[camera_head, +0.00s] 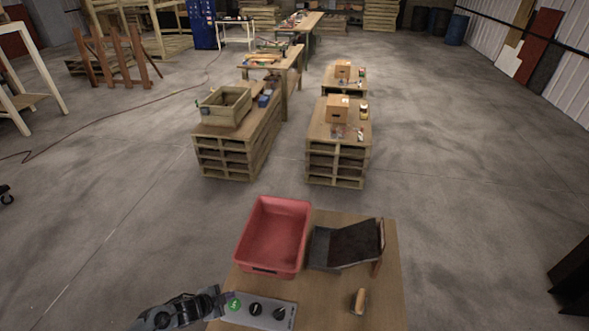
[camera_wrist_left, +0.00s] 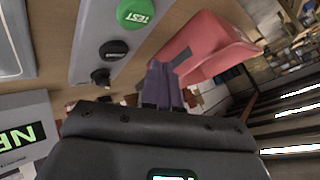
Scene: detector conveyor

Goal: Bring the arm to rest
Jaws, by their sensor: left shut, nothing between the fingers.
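My left gripper (camera_head: 222,299) comes in from the bottom left, shut and empty, by the left end of the grey control panel (camera_head: 272,317). The panel carries a green button (camera_head: 234,306) and two black knobs. In the left wrist view the shut fingers (camera_wrist_left: 160,86) show ahead of the dark wrist body. The green button, marked TEST, shows there too (camera_wrist_left: 135,12), left of the fingers. Whether the fingertips touch the panel or the button I cannot tell. My right gripper is in neither view.
A red bin (camera_head: 272,236) stands at the back of the wooden table (camera_head: 330,290), beside a dark sloped stand (camera_head: 355,243). A small wooden block (camera_head: 358,301) lies at the front right. Pallet stacks stand farther off, with open floor between. A box with green lettering (camera_wrist_left: 22,135) shows beside the wrist.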

